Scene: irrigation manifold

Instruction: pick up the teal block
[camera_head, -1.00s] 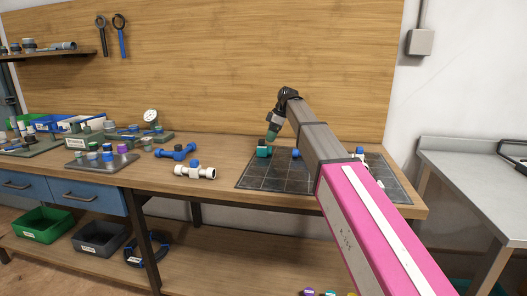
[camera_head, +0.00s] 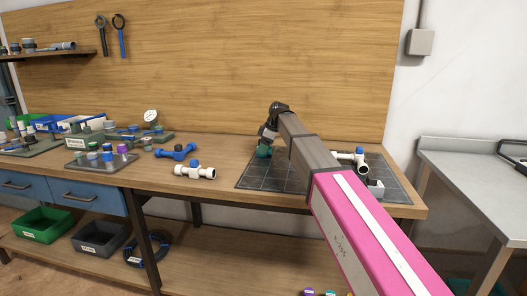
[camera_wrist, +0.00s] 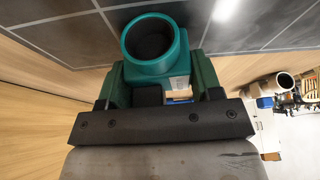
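The teal block (camera_wrist: 155,65) shows large in the wrist view, with a round dark opening facing the camera. It sits between the two dark green fingers of my gripper (camera_wrist: 162,82), one on each side, close to its walls. I cannot tell whether the fingers press on it. In the head view, my gripper (camera_head: 264,149) is down at the left back of the dark tiled mat (camera_head: 260,178). There the gripper and the block (camera_head: 263,153) overlap, and much of the block is hidden.
A white pipe fitting with a blue part (camera_head: 350,156) stands on the mat, right of my arm. A white valve (camera_head: 195,171) and a blue fitting (camera_head: 176,152) lie left of the mat. A grey fitting tray (camera_head: 102,161) is further left. The wooden back panel (camera_head: 210,70) rises behind.

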